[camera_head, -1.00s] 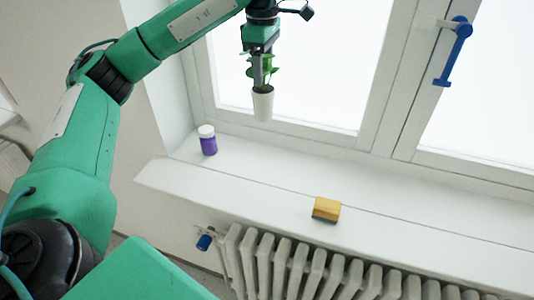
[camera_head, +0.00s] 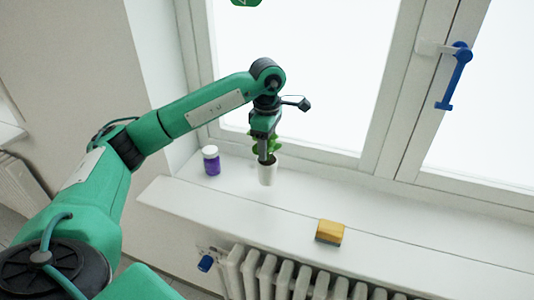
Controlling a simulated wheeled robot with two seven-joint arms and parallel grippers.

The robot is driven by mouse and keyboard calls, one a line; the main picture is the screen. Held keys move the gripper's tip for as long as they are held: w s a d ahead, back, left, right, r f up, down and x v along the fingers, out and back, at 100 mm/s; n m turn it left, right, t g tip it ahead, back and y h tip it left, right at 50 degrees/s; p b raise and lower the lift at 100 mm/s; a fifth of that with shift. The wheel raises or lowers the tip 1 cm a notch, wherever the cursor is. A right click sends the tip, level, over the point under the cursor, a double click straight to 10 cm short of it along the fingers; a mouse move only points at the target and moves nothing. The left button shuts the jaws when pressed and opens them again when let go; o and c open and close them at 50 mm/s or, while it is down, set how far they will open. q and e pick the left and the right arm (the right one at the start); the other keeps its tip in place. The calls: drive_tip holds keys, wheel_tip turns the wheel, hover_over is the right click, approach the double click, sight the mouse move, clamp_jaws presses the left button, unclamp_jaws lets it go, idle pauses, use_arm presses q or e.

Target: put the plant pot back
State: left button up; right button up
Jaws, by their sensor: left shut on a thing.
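The plant pot (camera_head: 267,174) is a small white pot with a green plant, near the left part of the white windowsill (camera_head: 390,217). It looks upright. My left gripper (camera_head: 264,152) comes down from above and is shut on the plant pot, with the fingers among the leaves and at the rim. I cannot tell whether the pot's base touches the sill. My right gripper is not in view.
A purple jar with a white lid (camera_head: 211,160) stands on the sill to the left of the pot. A yellow sponge (camera_head: 330,231) lies near the sill's front edge. A radiator (camera_head: 290,280) is below. The sill's right part is clear.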

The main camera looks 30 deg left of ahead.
use_arm(q)
wheel_tip(320, 180, down, 4)
drive_tip(key=shift+r+p, duration=0.25)
drive_tip(key=shift+p, duration=0.2)
drive_tip(key=shift+f, duration=0.3)
drive_tip(key=o, duration=1.5)
drive_tip(key=shift+o, duration=0.2)
drive_tip(key=shift+r, duration=0.25)
wheel_tip(320, 180, up, 10)
drive_tip(key=b, duration=0.2)
drive_tip(key=shift+r+b, duration=0.1)
drive_tip(key=shift+b, duration=0.25)
drive_tip(key=shift+r, duration=0.75)
